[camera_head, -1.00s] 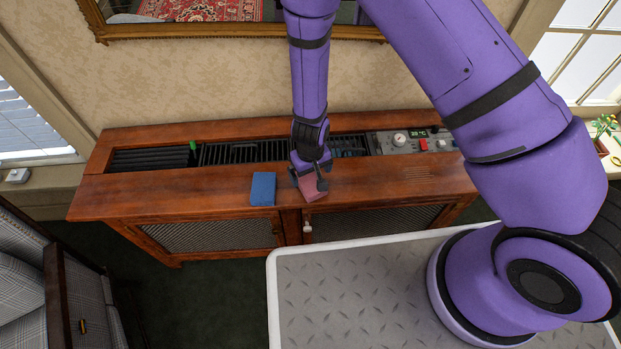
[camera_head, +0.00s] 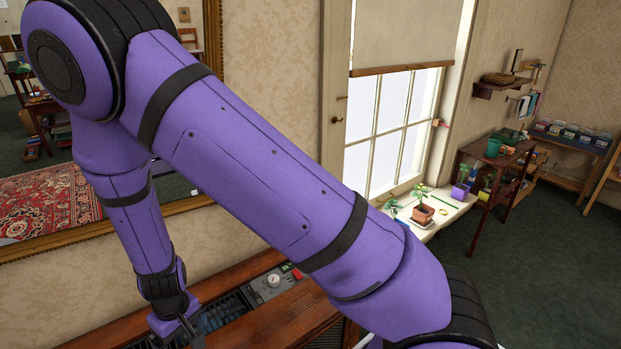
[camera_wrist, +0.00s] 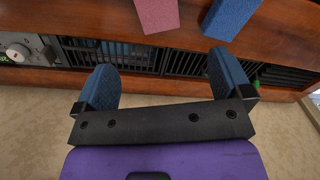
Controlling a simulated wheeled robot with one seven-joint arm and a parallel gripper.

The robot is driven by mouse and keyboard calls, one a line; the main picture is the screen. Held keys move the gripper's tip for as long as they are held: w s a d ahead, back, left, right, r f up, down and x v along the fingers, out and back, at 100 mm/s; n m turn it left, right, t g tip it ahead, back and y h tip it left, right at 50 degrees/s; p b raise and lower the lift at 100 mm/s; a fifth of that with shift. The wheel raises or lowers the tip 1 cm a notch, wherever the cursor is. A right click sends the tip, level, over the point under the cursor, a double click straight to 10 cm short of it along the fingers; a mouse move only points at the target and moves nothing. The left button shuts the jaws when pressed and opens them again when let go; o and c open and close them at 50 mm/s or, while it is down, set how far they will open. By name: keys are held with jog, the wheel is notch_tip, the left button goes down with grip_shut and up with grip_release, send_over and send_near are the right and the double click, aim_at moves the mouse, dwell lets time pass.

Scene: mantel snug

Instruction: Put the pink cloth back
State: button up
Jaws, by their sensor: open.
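The pink cloth (camera_wrist: 157,14) is a small flat pink block shape in the wrist view, lying on the wooden cabinet top (camera_wrist: 185,38) and cut off by the upper frame edge. A similar blue cloth (camera_wrist: 230,17) lies just right of it. My gripper (camera_wrist: 162,62) is open, with its two blue-padded fingers apart and nothing between them. Its fingers are over the dark slatted grille, apart from the pink cloth. In the head view my gripper (camera_head: 178,328) is at the bottom edge, its fingers mostly cut off, and neither cloth shows.
A control panel with a knob (camera_head: 273,280) is set in the cabinet top (camera_head: 285,322), right of my gripper. A gold-framed mirror (camera_head: 70,235) hangs behind my arm. A window sill (camera_head: 440,212) holds a potted plant (camera_head: 422,214). Shelves stand farther right, with open floor before them.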

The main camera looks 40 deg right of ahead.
jog(key=s+d+r+m+t+y, duration=0.1)
jog(key=d+r, duration=0.4)
jog(key=r, duration=0.9)
jog(key=d+r+t+y, duration=0.15)
jog(key=d+r, duration=0.25)
jog(key=r, duration=1)
jog(key=s+d+r+m+t+h, duration=0.2)
jog(key=s+d+r+h, duration=0.1)
jog(key=s+d+r, duration=1.2)
jog(key=s, duration=0.3)
jog(key=shift+s+d+m+t, duration=0.2)
jog(key=shift+d+m+t, duration=0.05)
jog(key=shift+m+t, duration=0.15)
